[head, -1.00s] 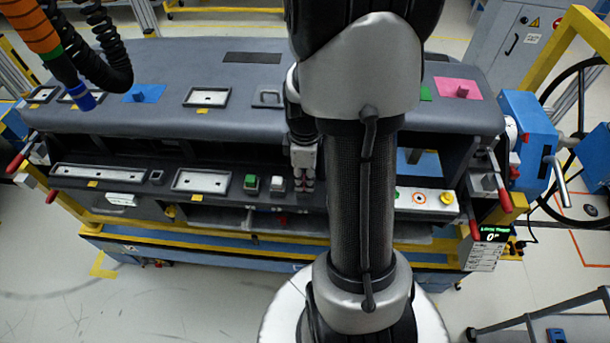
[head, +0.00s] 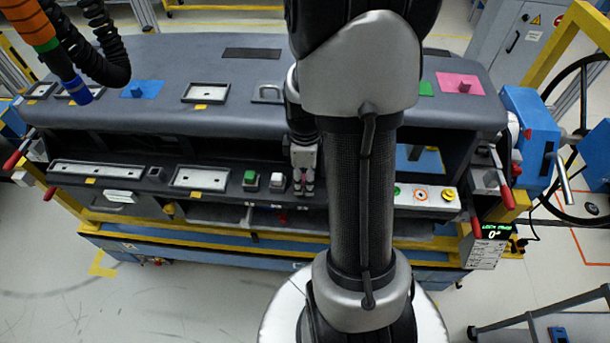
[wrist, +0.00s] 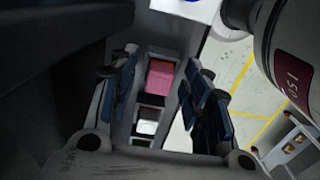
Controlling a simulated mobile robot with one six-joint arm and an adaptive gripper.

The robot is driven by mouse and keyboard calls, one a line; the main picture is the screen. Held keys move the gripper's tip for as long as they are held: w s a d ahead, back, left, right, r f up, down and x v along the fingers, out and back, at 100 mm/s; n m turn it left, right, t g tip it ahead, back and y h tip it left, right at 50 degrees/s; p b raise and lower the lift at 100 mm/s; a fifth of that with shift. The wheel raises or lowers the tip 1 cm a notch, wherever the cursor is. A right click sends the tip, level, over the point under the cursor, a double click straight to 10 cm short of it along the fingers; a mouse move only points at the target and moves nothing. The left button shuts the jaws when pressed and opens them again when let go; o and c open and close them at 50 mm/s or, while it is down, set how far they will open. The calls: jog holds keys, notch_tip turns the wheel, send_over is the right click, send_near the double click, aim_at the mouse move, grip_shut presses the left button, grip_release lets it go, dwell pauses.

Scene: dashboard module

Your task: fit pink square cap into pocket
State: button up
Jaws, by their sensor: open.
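The pink square cap (wrist: 160,80) shows in the wrist view between the two fingers of my gripper (wrist: 158,88). A gap shows on each side of it, and the fingers are open. It appears to stand in a dark-edged spot in line with a white cap (wrist: 148,122); whether it is seated in a pocket I cannot tell. In the head view my gripper (head: 304,187) points down at the lower front shelf, just right of the white cap (head: 277,181), and mostly hides the pink cap.
A green cap (head: 250,179) sits left of the white one. A separate pink plate with a knob (head: 463,86) lies on the upper deck at right. The dashboard's upper deck (head: 225,125) overhangs close behind my gripper. A white button panel (head: 425,196) is to the right.

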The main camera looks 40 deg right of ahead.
jog(key=shift+r, duration=0.1)
notch_tip(320, 180, up, 12)
dwell(0.6)
dwell(0.4)
jog(key=s+a+r+m+t+b, duration=0.2)
jog(key=s+a+m, duration=0.2)
jog(key=a, duration=0.6)
jog(key=s+a+r+m+t+b, duration=0.2)
jog(key=s+a+r+m, duration=0.1)
jog(key=a, duration=0.7)
jog(key=shift+s+a+m+t, duration=0.25)
jog(key=shift+s+m, duration=0.25)
jog(key=shift+s, duration=0.55)
jog(key=shift+d, duration=0.1)
